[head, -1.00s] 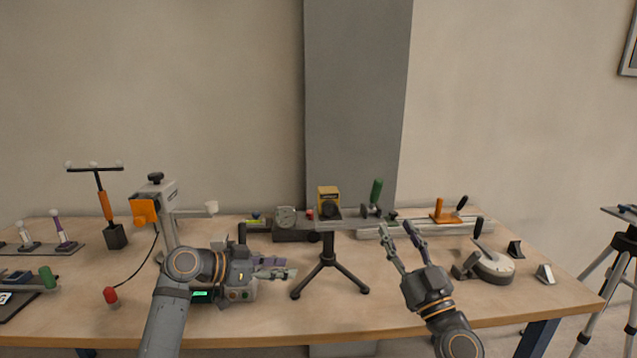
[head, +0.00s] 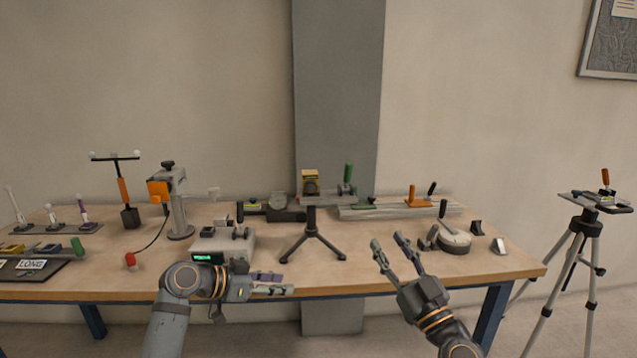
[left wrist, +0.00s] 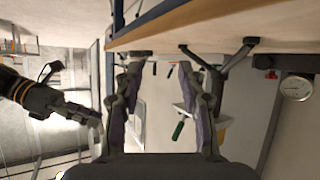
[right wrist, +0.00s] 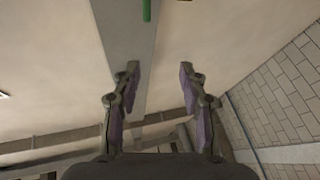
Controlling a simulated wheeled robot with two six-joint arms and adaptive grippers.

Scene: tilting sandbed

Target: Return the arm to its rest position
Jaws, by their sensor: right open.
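My left gripper (head: 287,284) is at the table's front edge in the head view, pointing right. In the left wrist view (left wrist: 163,75) its two fingers stand apart with nothing between them. My right gripper (head: 387,240) points up and to the left, over the front right part of the table in the head view. Its fingers are apart and empty, as the right wrist view (right wrist: 159,68) also shows. Both forearms come in from the bottom of the head view. Neither gripper visibly touches anything.
The wooden table (head: 360,277) carries a black tripod stand (head: 311,238), a grey box with a green display (head: 222,243), a round dial device (head: 454,238) and a clamp stand (head: 178,205). A silver camera tripod (head: 582,245) stands right of the table. Floor shows in front.

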